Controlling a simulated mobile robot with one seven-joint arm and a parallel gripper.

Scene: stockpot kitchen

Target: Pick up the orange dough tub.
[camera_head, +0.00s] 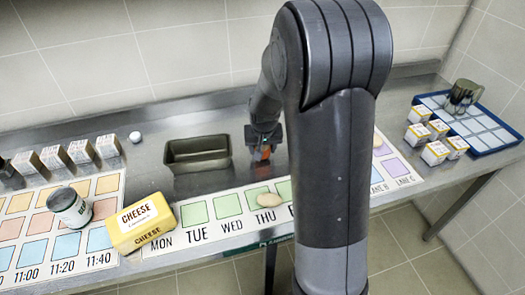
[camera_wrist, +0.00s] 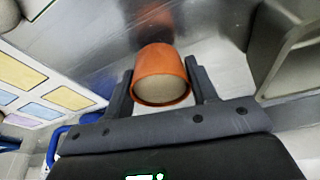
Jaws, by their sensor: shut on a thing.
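The orange dough tub (camera_wrist: 160,66) is between the two dark fingers of my gripper (camera_wrist: 160,78) in the wrist view, with a finger against each side. Its pale round top faces the camera. In the head view only a small orange part of the tub (camera_head: 262,153) shows under my gripper (camera_head: 263,140), above the steel counter. My gripper is shut on the tub. I cannot tell whether the tub touches the counter.
A dark metal pan (camera_head: 197,153) stands just left of the tub. A day chart (camera_head: 190,233) with coloured squares lies in front, with a yellow cheese box (camera_head: 141,223) and a can (camera_head: 71,207) at its left. A blue tray (camera_head: 490,140) and several small boxes stand at right.

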